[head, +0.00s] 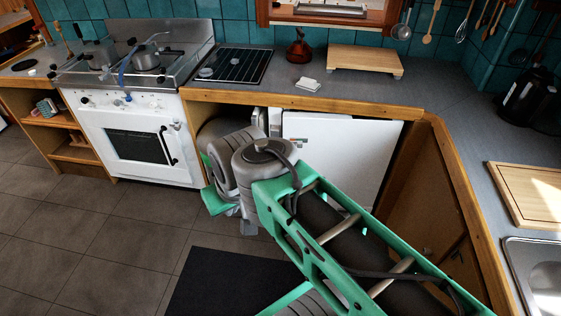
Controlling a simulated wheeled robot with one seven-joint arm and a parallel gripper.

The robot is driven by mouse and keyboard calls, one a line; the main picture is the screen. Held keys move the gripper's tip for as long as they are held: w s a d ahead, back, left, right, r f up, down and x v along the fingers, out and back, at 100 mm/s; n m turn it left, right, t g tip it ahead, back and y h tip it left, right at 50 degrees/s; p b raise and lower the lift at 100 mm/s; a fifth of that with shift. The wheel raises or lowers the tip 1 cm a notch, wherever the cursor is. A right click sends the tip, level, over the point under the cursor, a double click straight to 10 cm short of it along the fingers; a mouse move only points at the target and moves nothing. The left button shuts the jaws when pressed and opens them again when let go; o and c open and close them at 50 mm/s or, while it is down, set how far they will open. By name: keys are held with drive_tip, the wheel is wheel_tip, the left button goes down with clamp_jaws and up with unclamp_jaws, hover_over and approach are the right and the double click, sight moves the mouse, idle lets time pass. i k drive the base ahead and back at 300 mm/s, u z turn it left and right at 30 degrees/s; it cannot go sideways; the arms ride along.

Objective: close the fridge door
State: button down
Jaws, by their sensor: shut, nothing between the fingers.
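The fridge (345,150) is a white under-counter unit below the worktop, right of the oven. Its broad white front shows behind my arm. A narrow dark gap and a smaller white part show at its upper left. My arm hides its lower left, and I cannot tell how far the door stands open. My green and grey arm reaches from the lower right toward the fridge's left side. Its grey wrist joints are in front of the opening left of the white front. My gripper's fingers cannot be made out there.
A white oven (138,138) with pans on its hob stands to the left. The wooden-edged worktop (440,78) overhangs the fridge and turns toward me at right, above wooden cupboards (425,205). A dark mat (225,280) lies on the tiled floor. The floor at left is clear.

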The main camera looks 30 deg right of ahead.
sight(354, 153)
drive_tip(key=u, duration=0.35)
drive_tip(key=i, duration=1.45)
drive_tip(key=z, duration=1.15)
drive_tip(key=i, duration=0.25)
drive_tip(key=z, duration=0.1)
